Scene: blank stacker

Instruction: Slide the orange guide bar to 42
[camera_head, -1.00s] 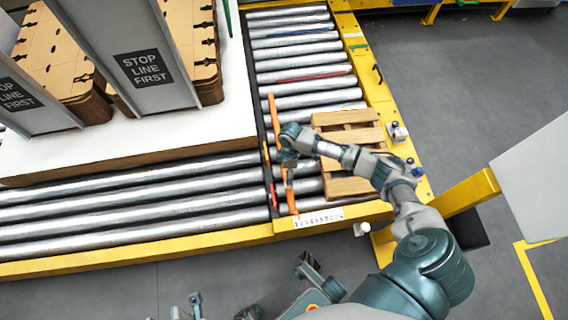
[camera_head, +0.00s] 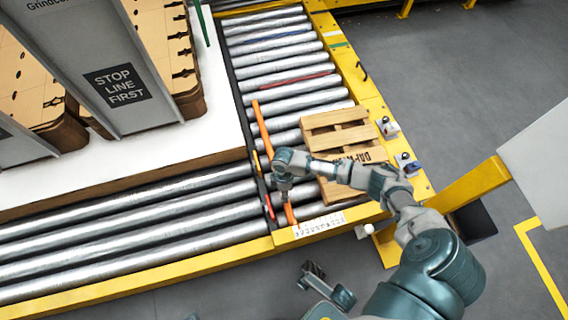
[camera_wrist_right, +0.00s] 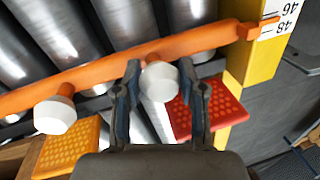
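The orange guide bar (camera_head: 263,130) lies over the rollers, its near end beside the white number scale (camera_head: 320,224). In the right wrist view the bar (camera_wrist_right: 95,75) runs across the picture, and its pointer end (camera_wrist_right: 262,28) is by the 48 mark on the scale (camera_wrist_right: 292,20). The bar carries two white knobs. My right gripper (camera_head: 284,197) points down at the near part of the bar. In the wrist view its fingers (camera_wrist_right: 164,88) are apart on either side of one white knob (camera_wrist_right: 160,82); firm contact is not clear. The other knob (camera_wrist_right: 55,115) is free.
A wooden pallet (camera_head: 335,138) sits on the rollers right of the bar. A white platform (camera_head: 222,115) with cardboard stacks and grey "STOP LINE FIRST" panels (camera_head: 118,85) stands left. Red (camera_wrist_right: 205,110) and orange (camera_wrist_right: 70,145) pads lie near the fingers. A yellow frame edges the conveyor.

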